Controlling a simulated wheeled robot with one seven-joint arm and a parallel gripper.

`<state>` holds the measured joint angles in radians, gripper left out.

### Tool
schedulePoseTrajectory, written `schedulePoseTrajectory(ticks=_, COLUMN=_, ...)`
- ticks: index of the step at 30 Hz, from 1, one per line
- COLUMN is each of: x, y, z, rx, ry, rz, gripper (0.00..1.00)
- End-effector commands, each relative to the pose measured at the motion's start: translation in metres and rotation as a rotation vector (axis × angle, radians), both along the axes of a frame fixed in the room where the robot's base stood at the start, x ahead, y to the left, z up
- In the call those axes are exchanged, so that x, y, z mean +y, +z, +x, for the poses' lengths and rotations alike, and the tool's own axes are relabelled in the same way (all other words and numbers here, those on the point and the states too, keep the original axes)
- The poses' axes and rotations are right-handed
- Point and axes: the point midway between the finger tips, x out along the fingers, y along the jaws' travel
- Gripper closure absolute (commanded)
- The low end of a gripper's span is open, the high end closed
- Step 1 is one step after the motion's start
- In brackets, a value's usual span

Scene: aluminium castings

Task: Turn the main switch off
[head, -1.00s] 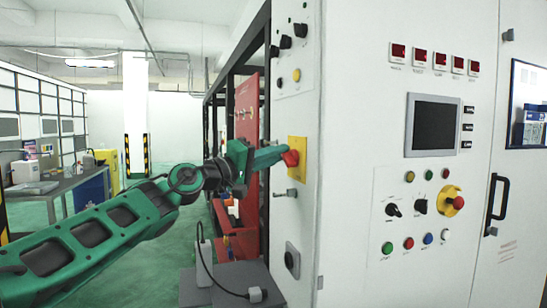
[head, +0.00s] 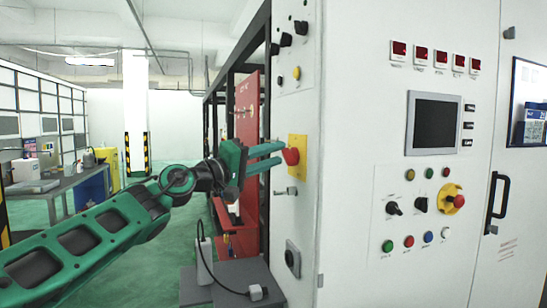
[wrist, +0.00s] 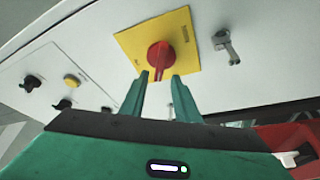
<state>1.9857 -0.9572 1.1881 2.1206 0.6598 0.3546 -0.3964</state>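The main switch is a red rotary knob (head: 291,156) on a yellow square plate (head: 304,150), on the narrow side face of the white cabinet. In the wrist view the red knob (wrist: 160,57) sits at the centre of the tilted yellow plate (wrist: 180,38), with its handle pointing down toward my fingers. My gripper (head: 282,154) is at the knob, its two green fingers spread one above the other. In the wrist view my gripper (wrist: 161,76) is open, with the handle's end between the fingertips and a visible gap on each side.
A key-like metal latch (head: 286,191) sits just below the plate; it also shows in the wrist view (wrist: 226,45). Black knobs and a yellow button (head: 296,73) are above. The front panel has a red emergency button (head: 458,202). A grey pedestal (head: 225,282) stands below.

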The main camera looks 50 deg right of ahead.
Motion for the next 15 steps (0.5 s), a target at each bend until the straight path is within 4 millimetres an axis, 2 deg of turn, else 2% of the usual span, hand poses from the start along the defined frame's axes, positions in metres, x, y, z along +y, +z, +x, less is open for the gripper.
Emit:
schedulePoseTrajectory(ticks=9, x=0.058, y=-0.012, z=0.012, rx=0.002, ry=0.001, rz=-0.002, gripper=0.71)
schedulePoseTrajectory(ticks=15, x=0.079, y=-0.016, z=0.016, rx=0.002, ry=-0.001, rz=0.001, gripper=0.71)
